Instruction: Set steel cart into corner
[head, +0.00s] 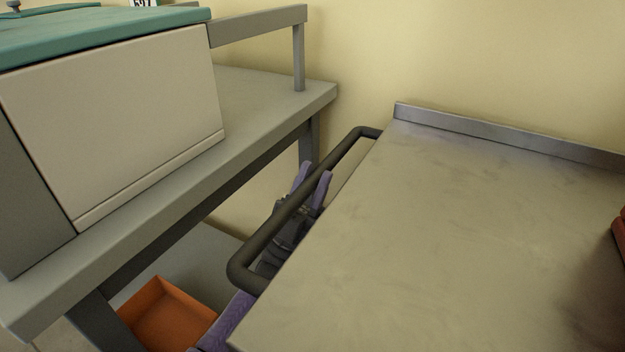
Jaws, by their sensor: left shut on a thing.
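The steel cart (430,220) fills the right half of the head view, with a flat metal top and a raised lip along its far edge. Its dark bar handle (285,212) runs along the cart's left side. My left gripper (315,186) is shut on the handle, with its purple fingers on either side of the bar. The gripper body is partly hidden behind the handle. The cart's legs and wheels are out of view. My right gripper is not in view.
A grey bench (270,95) stands left of the cart, with a teal-topped box (125,120) on it. An orange bin (168,316) sits low beneath the bench. A yellow wall (450,50) is behind. A red object (620,235) shows at the right edge.

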